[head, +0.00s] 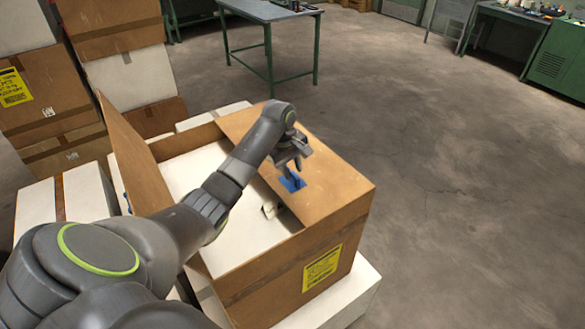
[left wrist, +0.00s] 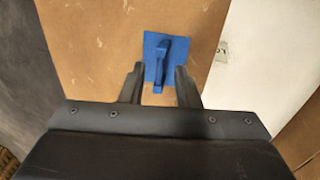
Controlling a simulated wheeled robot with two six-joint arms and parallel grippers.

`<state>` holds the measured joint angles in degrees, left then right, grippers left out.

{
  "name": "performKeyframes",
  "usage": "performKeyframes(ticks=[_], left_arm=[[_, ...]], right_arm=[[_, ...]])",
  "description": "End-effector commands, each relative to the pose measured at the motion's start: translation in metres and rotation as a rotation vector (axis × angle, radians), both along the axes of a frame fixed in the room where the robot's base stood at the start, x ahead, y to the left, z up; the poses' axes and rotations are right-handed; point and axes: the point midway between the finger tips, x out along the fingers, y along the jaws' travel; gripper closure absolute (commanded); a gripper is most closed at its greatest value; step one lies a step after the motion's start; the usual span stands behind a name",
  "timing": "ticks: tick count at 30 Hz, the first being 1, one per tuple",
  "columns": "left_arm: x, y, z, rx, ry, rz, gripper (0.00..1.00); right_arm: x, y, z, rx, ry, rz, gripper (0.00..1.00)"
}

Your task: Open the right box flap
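The cardboard box (head: 280,276) stands in the middle of the head view. Its right flap (head: 338,183) lies roughly flat over the right part of the opening. A blue handle on a blue plate (head: 292,183) is fixed to this flap; it also shows in the left wrist view (left wrist: 160,60). The left flap (head: 135,160) stands up, tilted outward. My left gripper (head: 292,172) is just above the handle. In the left wrist view its fingers (left wrist: 160,84) are apart, one on each side of the handle's lower end. Contact cannot be told. My right gripper is not in view.
White contents (head: 190,170) show inside the box. Stacked cartons (head: 50,95) stand at the left, and white boxes (head: 345,300) lie beneath. A green-legged table (head: 268,14) stands behind. The concrete floor (head: 460,200) to the right is clear.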

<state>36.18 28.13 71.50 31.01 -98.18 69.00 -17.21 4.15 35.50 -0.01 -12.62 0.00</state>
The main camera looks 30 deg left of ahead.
Motion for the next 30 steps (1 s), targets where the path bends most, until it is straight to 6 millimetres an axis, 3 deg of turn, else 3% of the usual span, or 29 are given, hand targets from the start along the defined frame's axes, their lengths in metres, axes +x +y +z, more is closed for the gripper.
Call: performKeyframes(ticks=[4, 13, 20, 30], left_arm=[[0.0013, -0.0007, -0.0099, 0.001, 0.001, -0.001, 0.71], [0.0016, -0.0008, -0.0119, 0.0, 0.0, -0.001, 0.71], [0.0016, -0.0008, -0.0116, 0.0, 0.0, -0.001, 1.0], [0.0022, -0.0007, -0.0114, 0.001, 0.0, 0.0, 1.0]], right_arm=[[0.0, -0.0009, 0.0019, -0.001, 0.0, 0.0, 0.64], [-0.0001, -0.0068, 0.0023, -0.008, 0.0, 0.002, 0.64], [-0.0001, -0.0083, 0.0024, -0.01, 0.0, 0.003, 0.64], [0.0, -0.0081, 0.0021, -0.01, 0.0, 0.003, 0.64]])
